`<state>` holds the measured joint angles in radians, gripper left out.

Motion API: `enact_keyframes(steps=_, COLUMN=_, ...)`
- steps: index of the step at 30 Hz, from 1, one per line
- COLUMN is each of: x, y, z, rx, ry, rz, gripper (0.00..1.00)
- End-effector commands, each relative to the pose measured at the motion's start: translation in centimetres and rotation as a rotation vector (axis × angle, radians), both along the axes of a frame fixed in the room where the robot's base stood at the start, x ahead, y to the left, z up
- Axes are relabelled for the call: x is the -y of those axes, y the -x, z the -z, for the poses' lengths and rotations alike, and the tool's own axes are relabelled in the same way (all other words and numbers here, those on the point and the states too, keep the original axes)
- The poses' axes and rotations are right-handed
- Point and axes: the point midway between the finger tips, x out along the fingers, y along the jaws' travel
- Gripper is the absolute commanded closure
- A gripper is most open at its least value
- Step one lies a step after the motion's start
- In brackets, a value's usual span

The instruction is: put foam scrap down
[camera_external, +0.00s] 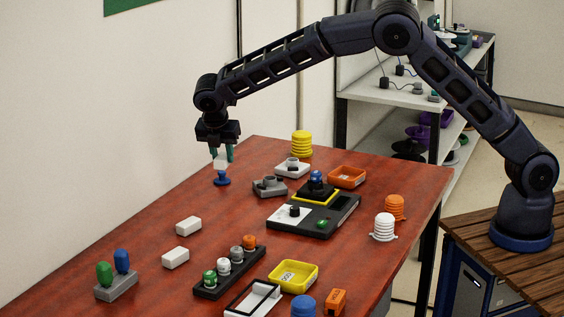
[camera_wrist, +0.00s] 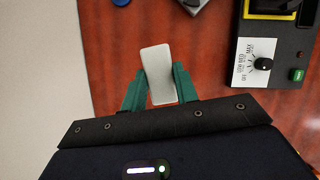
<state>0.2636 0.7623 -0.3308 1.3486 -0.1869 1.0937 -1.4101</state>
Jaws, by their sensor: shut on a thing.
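My gripper (camera_external: 221,156) is at the back left of the red-brown table (camera_external: 150,240), its green fingers pointing down. It is shut on a white foam scrap (camera_external: 221,164). In the wrist view the foam scrap (camera_wrist: 157,72) is a pale, rounded oblong between the two green fingers (camera_wrist: 159,88), reaching past their tips. In the external view a small blue piece (camera_external: 222,181) shows just below the scrap. The wrist view shows this blue piece (camera_wrist: 121,2) off to the upper left, apart from the scrap. Two similar white blocks (camera_external: 188,226) (camera_external: 175,257) lie on the table.
A black device with a dial (camera_external: 293,211) stands mid-table. Grey (camera_external: 269,187) and white (camera_external: 292,168) holders and yellow discs (camera_external: 302,143) are at the back. An orange tray (camera_external: 346,177), yellow tray (camera_external: 293,277) and peg racks (camera_external: 229,267) (camera_external: 117,286) stand around. Bare table lies left of the device.

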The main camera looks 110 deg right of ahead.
Motion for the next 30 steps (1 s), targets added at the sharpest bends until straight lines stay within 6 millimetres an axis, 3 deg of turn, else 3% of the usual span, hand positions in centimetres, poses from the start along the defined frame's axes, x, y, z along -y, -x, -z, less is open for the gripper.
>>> enact_keyframes(steps=6, x=0.0, y=0.0, z=-4.4, rx=0.001, ry=0.0, rz=0.0, gripper=0.91)
enact_keyframes(steps=13, x=0.2, y=0.3, z=-6.7, rx=0.001, ry=0.0, rz=0.002, gripper=0.91)
enact_keyframes(steps=17, x=1.1, y=2.1, z=-7.4, rx=-0.002, ry=0.004, rz=0.015, gripper=0.91)
enact_keyframes(steps=23, x=4.0, y=9.0, z=-8.3, rx=-0.004, ry=0.011, rz=0.058, gripper=0.91)
enact_keyframes(steps=30, x=6.5, y=19.3, z=-8.9, rx=-0.008, ry=0.016, rz=0.115, gripper=0.91)
